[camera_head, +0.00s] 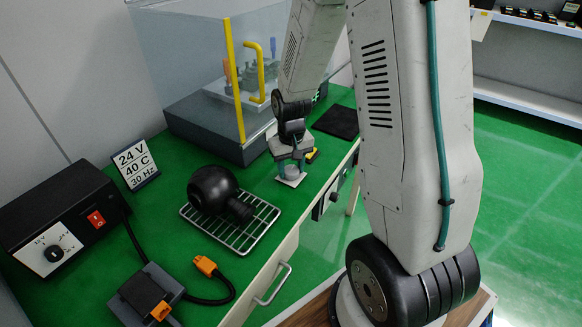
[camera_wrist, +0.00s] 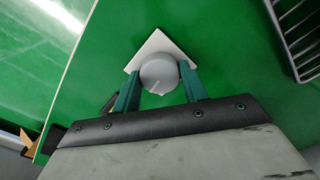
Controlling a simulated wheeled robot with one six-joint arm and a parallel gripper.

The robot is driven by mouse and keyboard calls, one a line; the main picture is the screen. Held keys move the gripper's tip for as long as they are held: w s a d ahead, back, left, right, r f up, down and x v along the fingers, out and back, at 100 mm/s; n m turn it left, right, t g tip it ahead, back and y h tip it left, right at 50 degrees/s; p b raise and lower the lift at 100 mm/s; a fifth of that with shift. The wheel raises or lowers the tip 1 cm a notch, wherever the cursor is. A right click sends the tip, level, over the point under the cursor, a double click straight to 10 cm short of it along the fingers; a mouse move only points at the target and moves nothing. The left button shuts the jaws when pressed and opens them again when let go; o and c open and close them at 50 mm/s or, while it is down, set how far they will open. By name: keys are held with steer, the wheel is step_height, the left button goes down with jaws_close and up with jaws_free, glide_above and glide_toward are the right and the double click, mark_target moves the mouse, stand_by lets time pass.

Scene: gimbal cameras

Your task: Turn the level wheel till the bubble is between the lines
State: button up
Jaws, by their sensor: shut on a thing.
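The level wheel looks like a round grey knob (camera_wrist: 158,74) with a pale index line on its top. It sits on a white square plate (camera_wrist: 153,46) on the green bench; the plate also shows in the head view (camera_head: 291,181). My gripper (camera_wrist: 160,82) points down at the knob, with a teal finger on either side, shut on it. In the head view my gripper (camera_head: 290,158) is near the bench's front edge and partly hides the knob. I cannot make out a bubble or its lines in either view.
A wire rack (camera_head: 243,245) with a black ball-shaped camera (camera_head: 212,190) on it lies left of my gripper. A clear-walled case with a yellow handle (camera_head: 254,70) stands behind. A black control box (camera_head: 62,218) and a sign (camera_head: 136,163) stand at left. A black pad (camera_head: 338,121) lies right.

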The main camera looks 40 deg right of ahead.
mark_target(292, 172)
steer(key=o, duration=1)
steer(key=shift+r, duration=0.1)
step_height(292, 172, up, 8)
steer(key=shift+f, duration=0.15)
steer(key=shift+s+a, duration=0.1)
steer(key=shift+s, duration=0.3)
steer(key=s+a+r+n, duration=0.1)
steer(key=s+a+r, duration=0.2)
steer(key=s+r, duration=0.3)
steer(key=s+a+r+t, duration=0.1)
steer(key=s+a+r, duration=0.2)
steer(key=s+r, duration=0.3)
steer(key=s+a+r+n, duration=0.1)
steer(key=s+a+r, duration=0.3)
steer(key=s, duration=0.6)
step_height(292, 172, up, 2)
steer(key=shift+r+n, duration=0.1)
steer(key=shift+n, duration=0.2)
